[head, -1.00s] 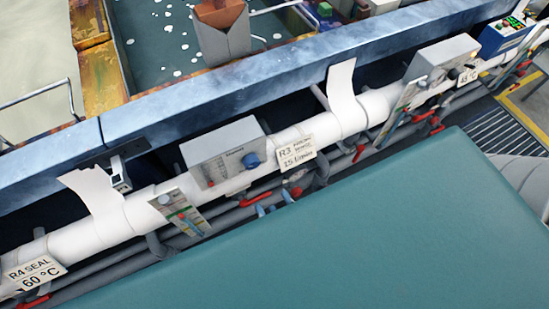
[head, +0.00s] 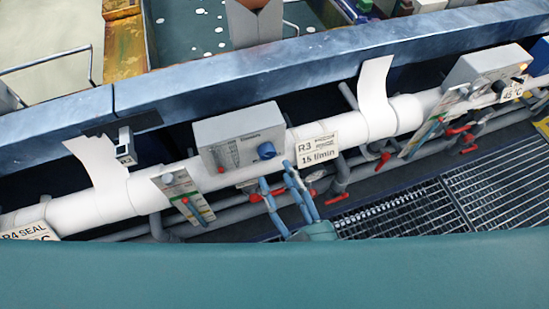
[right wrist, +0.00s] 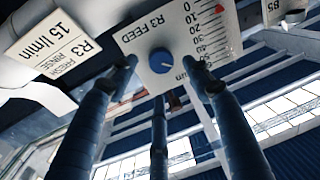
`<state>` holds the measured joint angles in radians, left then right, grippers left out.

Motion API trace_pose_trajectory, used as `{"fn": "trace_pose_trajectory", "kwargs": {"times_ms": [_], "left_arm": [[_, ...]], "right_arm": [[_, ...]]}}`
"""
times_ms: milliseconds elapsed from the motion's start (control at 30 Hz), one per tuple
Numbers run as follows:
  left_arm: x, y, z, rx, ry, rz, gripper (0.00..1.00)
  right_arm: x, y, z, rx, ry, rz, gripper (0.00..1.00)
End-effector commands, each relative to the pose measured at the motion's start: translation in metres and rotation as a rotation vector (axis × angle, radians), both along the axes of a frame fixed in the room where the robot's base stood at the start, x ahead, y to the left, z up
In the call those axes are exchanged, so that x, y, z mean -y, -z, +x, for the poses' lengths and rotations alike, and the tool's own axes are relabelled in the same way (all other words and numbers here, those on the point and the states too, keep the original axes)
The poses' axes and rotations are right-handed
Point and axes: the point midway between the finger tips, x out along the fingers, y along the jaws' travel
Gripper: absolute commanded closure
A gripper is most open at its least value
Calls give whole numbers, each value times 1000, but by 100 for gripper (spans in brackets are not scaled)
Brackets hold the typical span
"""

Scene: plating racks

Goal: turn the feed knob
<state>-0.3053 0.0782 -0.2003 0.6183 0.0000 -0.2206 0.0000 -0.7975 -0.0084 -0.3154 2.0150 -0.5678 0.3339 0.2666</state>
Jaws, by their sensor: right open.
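The feed knob (head: 266,150) is a round blue knob on the front of a grey control box (head: 238,124), with a flow scale to its left. In the right wrist view the knob (right wrist: 161,61) has a white pointer mark, and its panel (right wrist: 140,38) reads "R3 FEED". My right gripper (head: 276,182) is open, with blue fingers pointing up just below the knob. In the right wrist view its fingertips (right wrist: 162,70) spread around the knob's lower part in the picture, apart from it as far as I can tell. My left gripper is out of view.
A white pipe (head: 375,115) runs below the box, with grey pipes and red valve handles (head: 337,199) under it. An "R3 15 l/min" sign (head: 317,149) hangs just right of the knob. A second grey box (head: 487,65) stands further right. A blue tank edge (head: 200,85) lies behind.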

Motion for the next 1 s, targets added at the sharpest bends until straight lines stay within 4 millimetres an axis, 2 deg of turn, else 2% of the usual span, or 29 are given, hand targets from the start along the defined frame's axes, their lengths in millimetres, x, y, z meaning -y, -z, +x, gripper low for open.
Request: {"fn": "trace_pose_trajectory", "kwargs": {"times_ms": [100, 300, 700, 900, 933, 1000], "left_arm": [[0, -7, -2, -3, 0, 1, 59], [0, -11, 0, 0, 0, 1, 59], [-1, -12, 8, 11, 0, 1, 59], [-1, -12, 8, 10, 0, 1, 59], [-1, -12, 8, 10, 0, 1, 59], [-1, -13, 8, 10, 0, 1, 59]], "right_arm": [[-9, -3, 22, 2, 1, 2, 50], [-19, -1, 45, 1, 1, 3, 50], [-22, 0, 51, -1, 0, 2, 50], [-22, 0, 51, -1, 0, 2, 90], [-22, 1, 51, -2, 0, 1, 95], [-22, 1, 51, -3, 0, 1, 95]]}}
